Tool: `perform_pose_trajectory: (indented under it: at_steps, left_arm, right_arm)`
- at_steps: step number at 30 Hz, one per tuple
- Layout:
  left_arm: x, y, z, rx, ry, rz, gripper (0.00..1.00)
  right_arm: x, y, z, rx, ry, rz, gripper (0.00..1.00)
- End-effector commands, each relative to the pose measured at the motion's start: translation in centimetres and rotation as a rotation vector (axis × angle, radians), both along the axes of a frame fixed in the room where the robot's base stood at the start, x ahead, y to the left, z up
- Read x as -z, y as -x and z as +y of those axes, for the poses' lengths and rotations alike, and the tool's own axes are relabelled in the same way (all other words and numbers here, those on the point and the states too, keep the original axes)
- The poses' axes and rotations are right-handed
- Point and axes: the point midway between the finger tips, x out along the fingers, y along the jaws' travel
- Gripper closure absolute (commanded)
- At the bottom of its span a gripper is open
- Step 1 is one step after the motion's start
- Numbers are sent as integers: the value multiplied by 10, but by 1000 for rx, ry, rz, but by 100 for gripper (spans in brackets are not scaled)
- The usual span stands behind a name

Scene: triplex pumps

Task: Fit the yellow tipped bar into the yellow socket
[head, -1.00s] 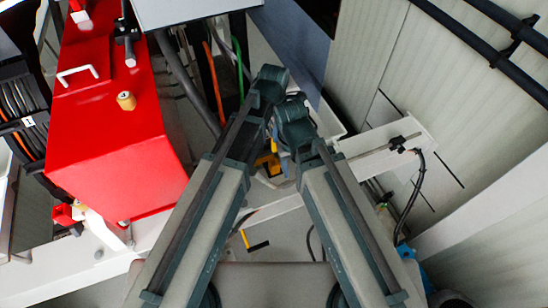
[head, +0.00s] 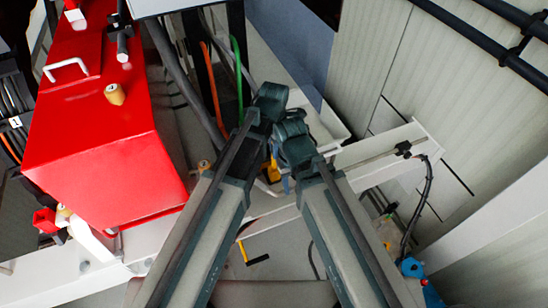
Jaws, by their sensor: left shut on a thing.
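My left gripper (head: 268,150) is in the middle of the head view, mostly hidden behind the dark wrists of my two arms. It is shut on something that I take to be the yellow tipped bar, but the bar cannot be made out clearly. A small yellow part (head: 273,171) shows just below the wrists; I cannot tell whether it is the bar's tip or the socket. My right arm's wrist (head: 295,138) is close beside the left one, and its fingers are hidden. I cannot clearly identify the yellow socket.
A large red pump housing (head: 95,150) stands at the left. A white beam (head: 375,155) runs behind my arms to the right, with a black cable (head: 425,205) hanging from its end. A yellow and black handle (head: 243,250) is low between my forearms. Pale panels close the right side.

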Motion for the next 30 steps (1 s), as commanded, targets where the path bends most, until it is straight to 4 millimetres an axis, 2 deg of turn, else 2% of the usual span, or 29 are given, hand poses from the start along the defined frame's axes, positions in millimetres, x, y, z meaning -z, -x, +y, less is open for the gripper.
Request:
perform_pose_trajectory:
  at_steps: [1, 7, 16, 30]
  left_arm:
    - [11, 0, 0, 0, 0, 0, 100]
    - [33, 0, 0, 0, 0, 0, 100]
    - [31, 0, 0, 0, 0, 0, 100]
    - [44, 0, 0, 0, 0, 0, 100]
  right_arm:
    - [11, 0, 0, -1, 0, 0, 50]
    - [33, 0, 0, 0, 0, -1, 50]
    - [31, 0, 0, 1, 0, -1, 50]
    - [44, 0, 0, 2, -1, -2, 50]
